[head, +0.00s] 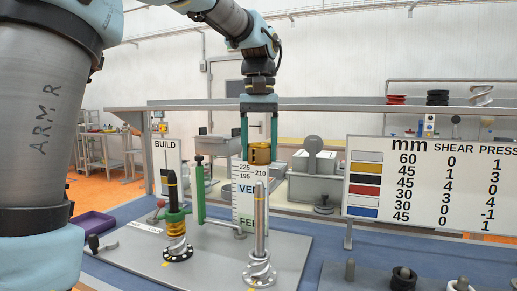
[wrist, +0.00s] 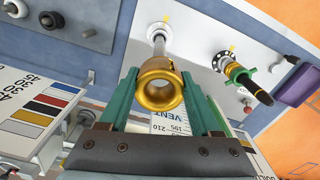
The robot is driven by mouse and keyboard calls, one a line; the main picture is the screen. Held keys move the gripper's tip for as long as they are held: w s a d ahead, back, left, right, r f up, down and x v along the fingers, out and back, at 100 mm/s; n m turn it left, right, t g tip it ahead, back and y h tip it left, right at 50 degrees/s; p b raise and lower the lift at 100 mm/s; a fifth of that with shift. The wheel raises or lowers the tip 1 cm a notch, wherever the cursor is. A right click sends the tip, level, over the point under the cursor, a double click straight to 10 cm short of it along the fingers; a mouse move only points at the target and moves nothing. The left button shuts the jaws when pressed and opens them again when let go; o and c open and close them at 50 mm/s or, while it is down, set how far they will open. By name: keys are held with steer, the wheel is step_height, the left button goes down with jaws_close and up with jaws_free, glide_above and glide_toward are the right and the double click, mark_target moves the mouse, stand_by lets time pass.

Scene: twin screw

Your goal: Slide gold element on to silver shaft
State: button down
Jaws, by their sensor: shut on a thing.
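The gold element (head: 259,153) is a short hollow gold cylinder. In the wrist view it is a gold ring (wrist: 160,87) with its bore showing. My gripper (head: 259,148) has green fingers and is shut on the gold element, holding it in the air. The silver shaft (head: 260,220) stands upright on the grey plate, with a silver screw piece at its foot and a thin gold band near its top. In the head view the gold element is above the shaft's tip, with a gap between them. In the wrist view the shaft (wrist: 159,40) shows behind the ring, partly hidden by it.
A second shaft (head: 172,190) with a dark tip and gold, green and silver pieces stands left on the grey plate (head: 215,262). A green post (head: 200,190) and a white scale board (head: 240,190) stand nearby. A large sign (head: 430,187) is at right, and a purple tray (head: 92,222) at left.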

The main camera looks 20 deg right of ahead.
mark_target(260, 213)
steer(key=shift+f+b, duration=1.7)
steer(key=shift+f, duration=0.05)
steer(key=shift+f+b, duration=0.55)
steer(key=shift+f, duration=0.9)
steer(key=shift+f, duration=0.1)
steer(key=shift+s+f+b, duration=0.1)
steer(key=shift+f+b, duration=2.65)
steer(key=shift+f, duration=1.85)
jaws_free()
step_height(260, 213, up, 11)
steer(key=shift+f, duration=0.1)
